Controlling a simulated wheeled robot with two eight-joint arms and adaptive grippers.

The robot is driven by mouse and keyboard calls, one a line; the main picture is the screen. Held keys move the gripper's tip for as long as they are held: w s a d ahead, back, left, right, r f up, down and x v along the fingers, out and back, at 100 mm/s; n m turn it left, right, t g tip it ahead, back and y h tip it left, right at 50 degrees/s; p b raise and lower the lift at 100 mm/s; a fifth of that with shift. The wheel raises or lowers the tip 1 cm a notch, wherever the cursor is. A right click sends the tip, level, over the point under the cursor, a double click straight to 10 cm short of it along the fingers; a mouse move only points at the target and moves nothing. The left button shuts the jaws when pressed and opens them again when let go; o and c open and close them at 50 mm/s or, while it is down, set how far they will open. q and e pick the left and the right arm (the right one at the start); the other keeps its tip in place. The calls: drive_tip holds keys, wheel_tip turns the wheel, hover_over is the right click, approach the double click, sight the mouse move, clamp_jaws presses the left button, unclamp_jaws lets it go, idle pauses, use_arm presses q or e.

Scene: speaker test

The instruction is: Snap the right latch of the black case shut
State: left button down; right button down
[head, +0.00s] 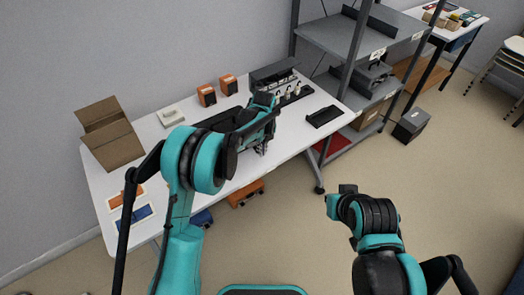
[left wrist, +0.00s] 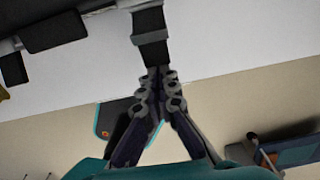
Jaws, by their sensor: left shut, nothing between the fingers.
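My left gripper (head: 263,148) is over the front part of the white table. In the left wrist view its fingers (left wrist: 160,76) are closed together with nothing between them. Their tips are at the lower end of a dark strap-like part with a grey band (left wrist: 151,38), likely a latch; I cannot tell whether they touch it. A long black object (head: 216,121), likely the black case, lies on the table behind my left arm, which hides much of it. The latch state is unclear. The end of my right arm (head: 345,198) is over the floor, its fingers not distinguishable.
An open cardboard box (head: 109,135) stands at the table's left. Two orange boxes (head: 217,90) and a dark open unit (head: 272,75) stand at the back. A black tray (head: 323,116) lies near the right edge. A grey shelf (head: 345,40) stands beyond.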

use_arm(q)
drive_tip(key=shift+w+a+r+p, duration=0.25)
drive_tip(key=shift+r+p, duration=0.1)
drive_tip(key=shift+r, duration=0.1)
drive_tip(key=shift+w+a+r+p, duration=0.1)
drive_tip(key=shift+w+r+p, duration=0.2)
drive_tip(key=shift+r, duration=0.1)
drive_tip(key=shift+w+a+r, duration=0.15)
drive_tip(key=shift+r, duration=0.05)
drive_tip(key=shift+f, duration=0.1)
drive_tip(key=shift+r+p, duration=0.6)
drive_tip(key=shift+r, duration=0.25)
